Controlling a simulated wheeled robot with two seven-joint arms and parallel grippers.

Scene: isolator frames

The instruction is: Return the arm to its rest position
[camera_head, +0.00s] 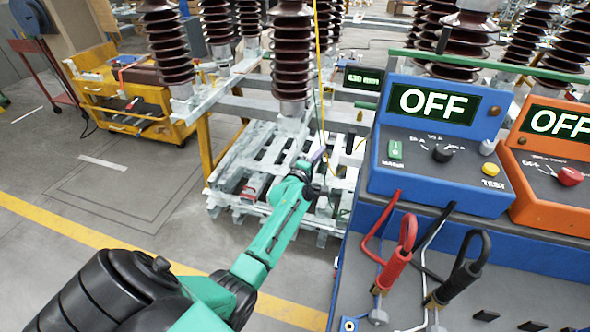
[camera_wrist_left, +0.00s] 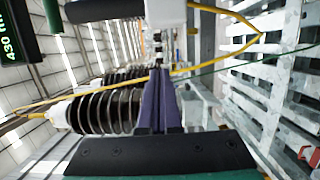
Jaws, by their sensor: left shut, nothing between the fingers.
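My left arm, green and black, reaches from the lower left of the head view toward the metal frame. My left gripper (camera_head: 316,157) is at its far end, small in the head view, in front of the pale frame below a brown insulator (camera_head: 291,60). In the left wrist view the purple fingers of the left gripper (camera_wrist_left: 158,85) lie together with nothing between them. A yellow cable (camera_wrist_left: 215,62) passes near and beyond the fingertips. My right gripper does not show.
A blue test box (camera_head: 440,145) reading OFF and an orange box (camera_head: 552,165) stand on a bench at the right, with red and black clamps (camera_head: 398,255) in front. A yellow cart (camera_head: 130,95) stands at the back left.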

